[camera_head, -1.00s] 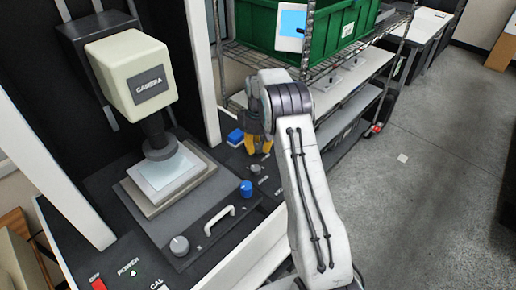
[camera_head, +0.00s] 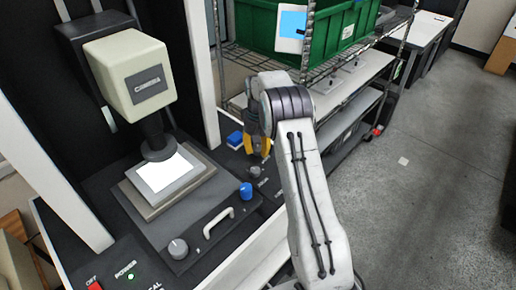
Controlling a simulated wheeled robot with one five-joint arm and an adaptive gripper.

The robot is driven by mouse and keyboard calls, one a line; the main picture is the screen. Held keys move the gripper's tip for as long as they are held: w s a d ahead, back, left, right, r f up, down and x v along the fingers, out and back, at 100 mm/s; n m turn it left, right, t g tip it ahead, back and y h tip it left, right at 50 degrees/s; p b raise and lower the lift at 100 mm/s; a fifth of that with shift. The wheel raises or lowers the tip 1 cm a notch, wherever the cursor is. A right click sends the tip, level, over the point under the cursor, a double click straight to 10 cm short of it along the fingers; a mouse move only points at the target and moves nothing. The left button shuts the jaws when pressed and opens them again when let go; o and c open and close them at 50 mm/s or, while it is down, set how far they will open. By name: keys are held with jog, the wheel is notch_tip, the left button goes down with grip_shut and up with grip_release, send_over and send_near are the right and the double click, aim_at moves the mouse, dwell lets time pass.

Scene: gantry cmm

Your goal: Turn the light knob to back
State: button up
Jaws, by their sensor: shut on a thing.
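My gripper (camera_head: 258,150), with yellow fingers, points down at the back right of the dark control panel (camera_head: 217,249). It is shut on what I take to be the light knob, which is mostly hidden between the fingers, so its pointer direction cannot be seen. A small grey knob (camera_head: 255,171) shows just in front of the fingertips. The stage plate (camera_head: 165,173) under the camera head (camera_head: 128,70) glows bright white.
A wire rack with a green crate (camera_head: 340,30) stands behind.

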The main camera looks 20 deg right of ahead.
aim_at(258, 148)
jog(key=shift+s+f, duration=0.2)
jog(key=shift+f, duration=0.05)
jog(key=o, duration=1.2)
jog(key=shift+w+r, duration=0.1)
jog(key=shift+r, duration=0.05)
jog(key=shift+r, duration=0.2)
notch_tip(258, 148, up, 12)
jog(key=shift+f, duration=0.15)
